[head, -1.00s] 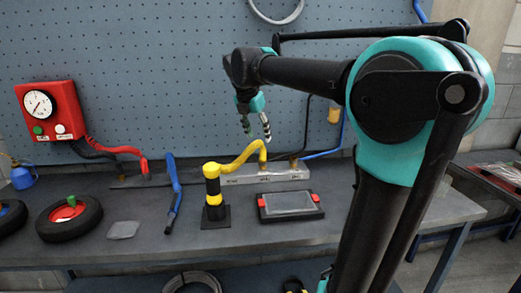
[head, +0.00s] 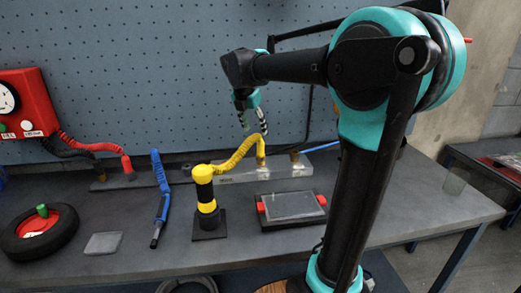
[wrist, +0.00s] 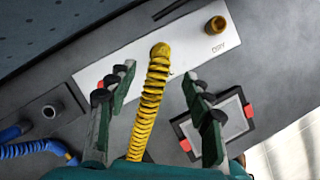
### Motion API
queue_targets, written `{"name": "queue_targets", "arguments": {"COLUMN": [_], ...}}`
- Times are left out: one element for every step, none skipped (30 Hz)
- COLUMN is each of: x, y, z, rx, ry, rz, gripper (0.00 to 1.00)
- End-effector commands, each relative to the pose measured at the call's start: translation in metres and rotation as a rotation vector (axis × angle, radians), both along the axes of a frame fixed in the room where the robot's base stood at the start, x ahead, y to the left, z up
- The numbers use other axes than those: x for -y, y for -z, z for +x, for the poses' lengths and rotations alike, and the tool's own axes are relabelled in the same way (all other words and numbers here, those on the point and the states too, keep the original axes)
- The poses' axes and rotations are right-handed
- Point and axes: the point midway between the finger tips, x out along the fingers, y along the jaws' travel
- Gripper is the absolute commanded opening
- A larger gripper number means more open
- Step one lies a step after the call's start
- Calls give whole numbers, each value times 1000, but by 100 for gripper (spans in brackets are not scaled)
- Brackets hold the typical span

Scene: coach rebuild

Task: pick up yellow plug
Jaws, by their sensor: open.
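The yellow plug (head: 204,191), a cylinder with yellow and black bands, stands upright on a square black base on the workbench. A ribbed yellow hose (head: 236,155) runs from its top to a metal rail at the back. My gripper (head: 254,128) is open and empty, pointing down above the hose, higher than the plug and to its right. In the wrist view, the hose (wrist: 153,100) passes between the spread fingers of my gripper (wrist: 158,80) without visible contact. The plug itself does not show in the wrist view.
The metal rail (wrist: 100,75) lies behind the plug. A tablet-like device (head: 292,206) with red ends lies to its right. A blue hose (head: 161,186) with a black tip lies to its left, beyond it a flat clear square (head: 103,243) and a wheel (head: 40,232). A pegboard (head: 150,80) stands behind.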

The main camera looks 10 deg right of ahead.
Motion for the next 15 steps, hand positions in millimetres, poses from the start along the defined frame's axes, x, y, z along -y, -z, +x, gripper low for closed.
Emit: {"name": "queue_targets", "arguments": {"x": [3, 4, 6, 7, 9, 10, 11, 12, 13, 13, 14, 14, 14, 15, 15], "y": [10, 15, 22, 27, 32, 38, 41, 45, 49, 51, 52, 54, 55, 57, 59], "z": [3, 5, 7, 9, 10, 12, 13, 14, 16, 16, 17, 17, 18, 18, 19], "rx": [0, 0, -1, -1, 0, 0, 0, 0, 0, -1, -1, -1, 0, 0, -1], "ry": [1, 1, 0, 0, 1, 1, 1, 1, 1, 0, 0, 0, 0, 0, 0], "rz": [0, 0, -1, -1, 0, 0, 0, 0, 0, -1, -1, -1, 0, 0, -1], "gripper": [51, 51, 51, 51, 51, 51, 51, 51, 51, 51, 51, 51, 51, 51, 51]}}
